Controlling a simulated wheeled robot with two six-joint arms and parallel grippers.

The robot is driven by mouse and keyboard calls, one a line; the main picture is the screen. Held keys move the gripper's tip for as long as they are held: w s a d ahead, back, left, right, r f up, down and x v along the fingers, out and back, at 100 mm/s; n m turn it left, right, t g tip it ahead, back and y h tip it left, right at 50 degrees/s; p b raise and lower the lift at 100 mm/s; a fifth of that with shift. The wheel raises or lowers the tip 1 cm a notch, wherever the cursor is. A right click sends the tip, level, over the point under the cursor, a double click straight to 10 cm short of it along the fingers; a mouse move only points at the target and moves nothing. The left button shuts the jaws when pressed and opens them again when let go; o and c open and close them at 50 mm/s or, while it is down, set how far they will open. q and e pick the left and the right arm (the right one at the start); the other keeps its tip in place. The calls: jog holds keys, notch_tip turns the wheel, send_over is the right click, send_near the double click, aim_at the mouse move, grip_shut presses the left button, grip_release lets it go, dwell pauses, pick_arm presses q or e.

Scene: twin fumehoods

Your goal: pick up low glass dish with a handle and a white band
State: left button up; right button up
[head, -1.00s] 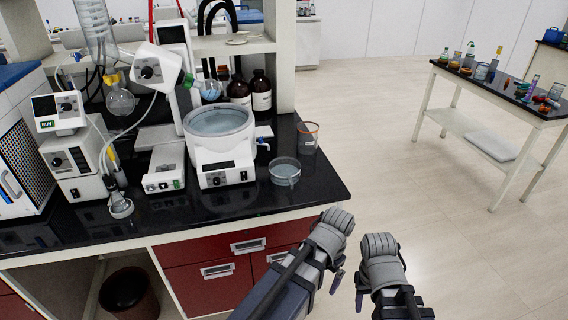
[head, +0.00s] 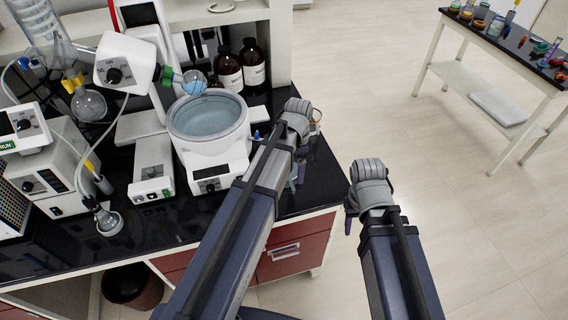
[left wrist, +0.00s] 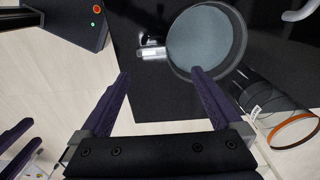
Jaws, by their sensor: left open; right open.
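The low glass dish (left wrist: 207,40) stands on the black bench top in the left wrist view, round with a blue-grey inside. Its handle with a white band (left wrist: 152,52) sticks out to the left. My left gripper (left wrist: 159,76) is open; the handle lies beyond and between its fingertips in the picture, and the right fingertip overlaps the dish's near rim. I cannot tell the height gap. In the head view my left gripper (head: 296,182) is over the bench's right end, and its arm hides the dish. My right gripper (head: 349,222) is open and empty, off the bench's edge.
A clear beaker with an orange rim (left wrist: 290,132) stands close beside the dish. The white water bath (head: 208,125) is left of my left arm. Brown bottles (head: 252,65) stand behind. The floor on the right is free up to a side table (head: 500,60).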

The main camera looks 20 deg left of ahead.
aim_at(292, 184)
pick_arm(q)
jog(key=f+b, duration=0.2)
jog(key=shift+s+f+b, duration=0.2)
jog(key=shift+f+b, duration=0.05)
jog(key=shift+b, duration=0.1)
jog(key=shift+f, duration=0.1)
jog(key=f+b, duration=0.1)
jog(key=s+f+b, duration=0.1)
jog(key=f+b, duration=0.2)
jog(key=shift+s+a+f+b, duration=0.2)
jog(key=shift+a+b, duration=0.1)
jog(key=shift+f+b, duration=0.35)
jog(key=shift+f, duration=0.05)
jog(key=shift+r, duration=0.1)
